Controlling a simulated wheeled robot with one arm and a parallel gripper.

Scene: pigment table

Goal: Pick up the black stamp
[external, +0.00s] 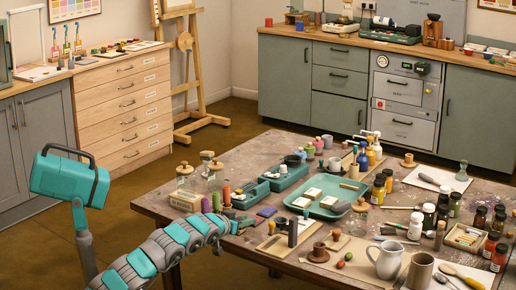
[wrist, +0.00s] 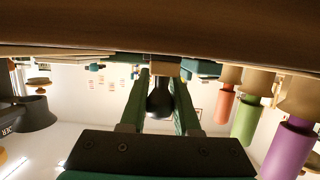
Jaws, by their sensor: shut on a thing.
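In the wrist view, which is upside down, my gripper (wrist: 160,82) has its two green fingers closed around the black stamp (wrist: 158,101). The stamp has a dark rounded handle, and a small tan block shows at its tabletop end, close to the table (wrist: 100,30). I cannot tell if the stamp is touching the table. In the external view my gripper (external: 232,227) is low at the table's near left edge. The stamp cannot be made out there.
Purple (wrist: 288,150), green (wrist: 247,118) and orange (wrist: 224,105) pieces with tan ends stand in a row beside my gripper. A dark grey vessel (wrist: 35,113) is on the other side. A teal tray (external: 327,208) and many jars crowd the table.

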